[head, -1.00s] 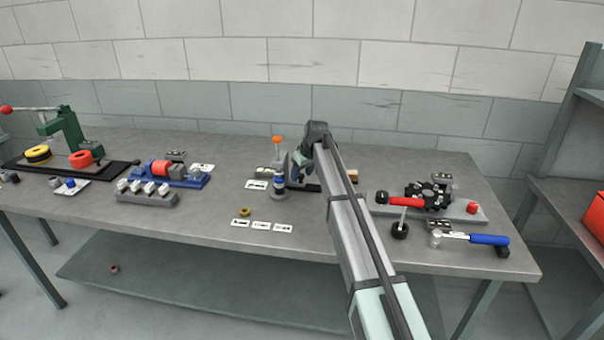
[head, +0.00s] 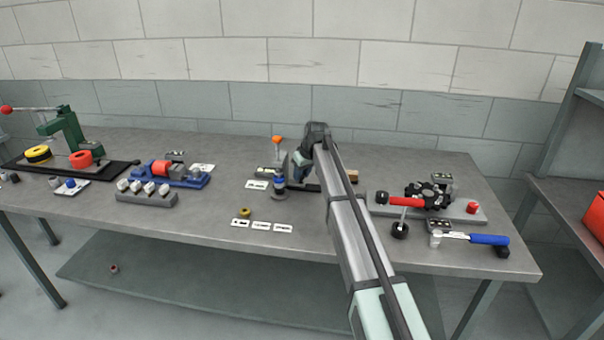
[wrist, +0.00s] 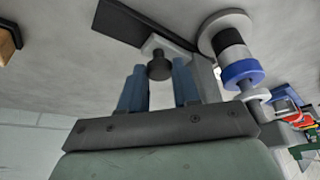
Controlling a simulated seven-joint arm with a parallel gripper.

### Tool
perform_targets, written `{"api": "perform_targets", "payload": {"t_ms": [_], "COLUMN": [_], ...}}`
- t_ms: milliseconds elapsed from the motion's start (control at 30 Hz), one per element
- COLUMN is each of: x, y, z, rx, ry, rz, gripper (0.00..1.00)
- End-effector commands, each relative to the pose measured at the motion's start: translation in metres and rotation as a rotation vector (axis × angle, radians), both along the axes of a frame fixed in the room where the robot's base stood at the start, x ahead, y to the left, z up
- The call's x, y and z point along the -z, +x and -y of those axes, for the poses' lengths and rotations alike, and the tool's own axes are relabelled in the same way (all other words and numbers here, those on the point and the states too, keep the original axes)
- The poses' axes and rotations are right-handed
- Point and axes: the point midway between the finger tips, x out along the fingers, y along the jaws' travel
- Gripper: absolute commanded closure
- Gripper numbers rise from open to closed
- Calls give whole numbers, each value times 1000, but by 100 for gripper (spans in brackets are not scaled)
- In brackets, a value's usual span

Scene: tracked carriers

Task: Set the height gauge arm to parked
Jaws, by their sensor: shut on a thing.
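The height gauge shows in the head view as a small upright device with an orange top (head: 277,140) and a dark flat base (head: 312,188). A stack with a blue band (head: 279,183) stands on a round grey foot beside it. My gripper (head: 298,178) is at the gauge, just right of the stack, and hides part of it. In the wrist view my two blue fingers (wrist: 160,85) stand either side of a dark round knob (wrist: 160,66) on a light block, shut on it. The blue-banded stack (wrist: 242,72) is close at the right. Which gauge setting this is, I cannot tell.
White label cards (head: 261,226) and a brass ring (head: 245,211) lie in front. A blue vise-like fixture (head: 185,178) stands left, and a grey plate with a red-handled clamp (head: 405,201) right.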

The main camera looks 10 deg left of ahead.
Motion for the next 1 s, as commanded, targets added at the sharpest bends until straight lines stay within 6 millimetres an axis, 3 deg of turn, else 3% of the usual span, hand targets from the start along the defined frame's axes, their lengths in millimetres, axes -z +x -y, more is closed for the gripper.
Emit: {"api": "perform_targets", "payload": {"t_ms": [333,700,833,1000], "x": [0,0,0,0], "y": [0,-1,0,0], "z": [7,91,109,115], "rx": [1,4,2,0], "ry": [0,0,-1,-2], "rz": [0,0,-1,-1], "gripper": [100,100,100,100]}}
